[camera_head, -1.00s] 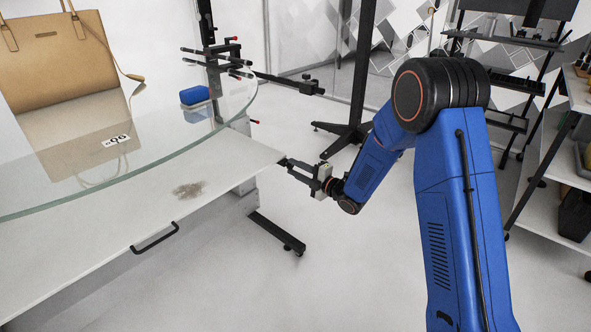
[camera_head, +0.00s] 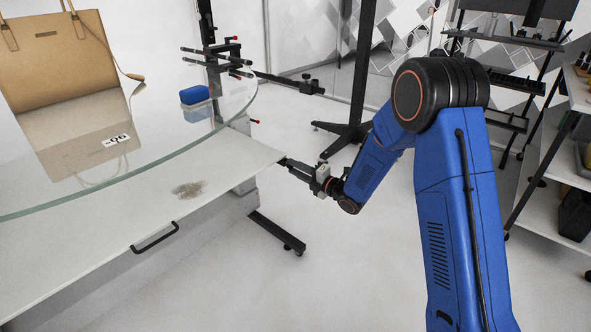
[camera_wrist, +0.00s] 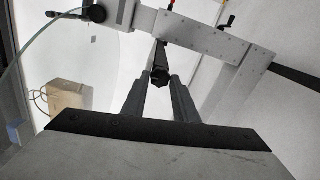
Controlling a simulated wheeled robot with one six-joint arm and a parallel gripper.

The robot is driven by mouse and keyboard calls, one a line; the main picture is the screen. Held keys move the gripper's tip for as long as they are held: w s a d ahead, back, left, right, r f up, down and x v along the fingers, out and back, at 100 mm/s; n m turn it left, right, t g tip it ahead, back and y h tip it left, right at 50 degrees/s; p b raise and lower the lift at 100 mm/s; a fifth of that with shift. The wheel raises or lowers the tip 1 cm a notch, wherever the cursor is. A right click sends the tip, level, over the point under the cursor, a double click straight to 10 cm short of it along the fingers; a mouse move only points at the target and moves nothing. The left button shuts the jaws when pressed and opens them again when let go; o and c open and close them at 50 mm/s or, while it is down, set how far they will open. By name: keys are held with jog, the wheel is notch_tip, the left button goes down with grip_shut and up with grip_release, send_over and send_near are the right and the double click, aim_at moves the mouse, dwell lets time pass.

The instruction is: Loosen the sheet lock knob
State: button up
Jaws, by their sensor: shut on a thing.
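The sheet lock knob, a small black lobed knob (camera_wrist: 159,75), shows in the wrist view at the end of a dark shaft. It sits between the two fingertips of my gripper (camera_wrist: 160,82), which is shut on it. In the head view my gripper (camera_head: 286,163) reaches left to the right edge of the white table, just below its surface. The knob cannot be made out in the head view, where the fingertips meet the table edge.
A glass disc (camera_head: 120,165) overhangs the white tabletop (camera_head: 225,160). A tan handbag (camera_head: 65,55) and a blue block (camera_head: 194,95) stand on it. A black stand (camera_head: 345,130) rises behind my arm. A shelf (camera_head: 545,165) is at right. The floor in front is clear.

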jog(key=o, duration=1)
jog(key=v, duration=1.7)
jog(key=shift+s+d+f, duration=0.1)
jog(key=shift+s+d, duration=0.1)
